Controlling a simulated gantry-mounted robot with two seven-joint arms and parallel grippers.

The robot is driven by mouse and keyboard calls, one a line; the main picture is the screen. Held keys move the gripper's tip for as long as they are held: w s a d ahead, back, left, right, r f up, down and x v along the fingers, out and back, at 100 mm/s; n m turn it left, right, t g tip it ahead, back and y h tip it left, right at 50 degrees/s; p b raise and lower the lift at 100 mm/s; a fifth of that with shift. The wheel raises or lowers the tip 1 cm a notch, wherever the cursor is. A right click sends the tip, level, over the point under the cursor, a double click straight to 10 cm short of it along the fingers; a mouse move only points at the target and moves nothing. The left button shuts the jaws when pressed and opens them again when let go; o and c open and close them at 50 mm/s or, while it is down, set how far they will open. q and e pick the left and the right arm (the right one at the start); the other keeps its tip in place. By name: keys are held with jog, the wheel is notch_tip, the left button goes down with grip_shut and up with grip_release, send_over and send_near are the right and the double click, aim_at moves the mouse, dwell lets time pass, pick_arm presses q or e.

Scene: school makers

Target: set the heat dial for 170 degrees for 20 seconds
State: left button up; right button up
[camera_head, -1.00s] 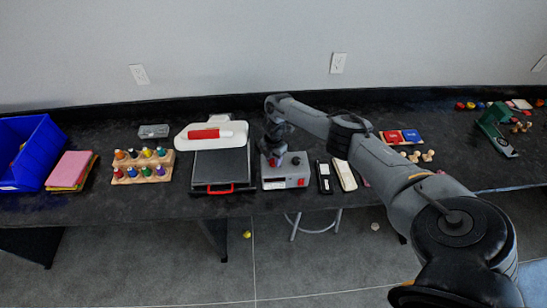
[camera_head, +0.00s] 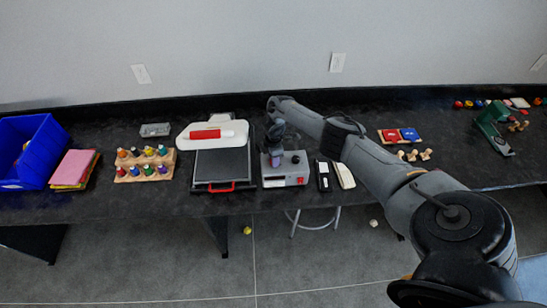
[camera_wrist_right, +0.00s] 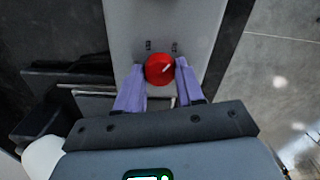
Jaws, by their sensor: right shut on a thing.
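The grey control box (camera_head: 285,175) stands on the black table beside the heat press (camera_head: 222,170). A red dial with a white pointer mark (camera_wrist_right: 159,69) is on the box. In the wrist view the pointer aims up and to the right. My right gripper (camera_head: 276,159) reaches down over the left part of the box. In the wrist view its purple fingers (camera_wrist_right: 159,80) are on both sides of the red dial, shut on it. A black knob (camera_head: 295,159) sits to the right. Scale markings are too small to read. My left gripper is out of view.
A black device (camera_head: 322,175) and a white one (camera_head: 344,176) lie right of the box. A wooden rack of bottles (camera_head: 145,166), coloured sheets (camera_head: 75,169) and a blue bin (camera_head: 32,150) stand to the left. The table's front edge is close to the box.

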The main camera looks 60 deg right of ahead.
dwell(0.4)
jog(key=o, duration=1)
jog(key=shift+o, duration=0.2)
jog(key=shift+r, duration=0.1)
jog(key=shift+r, duration=0.3)
notch_tip(320, 180, up, 10)
jog(key=p, duration=0.1)
jog(key=shift+p, duration=0.4)
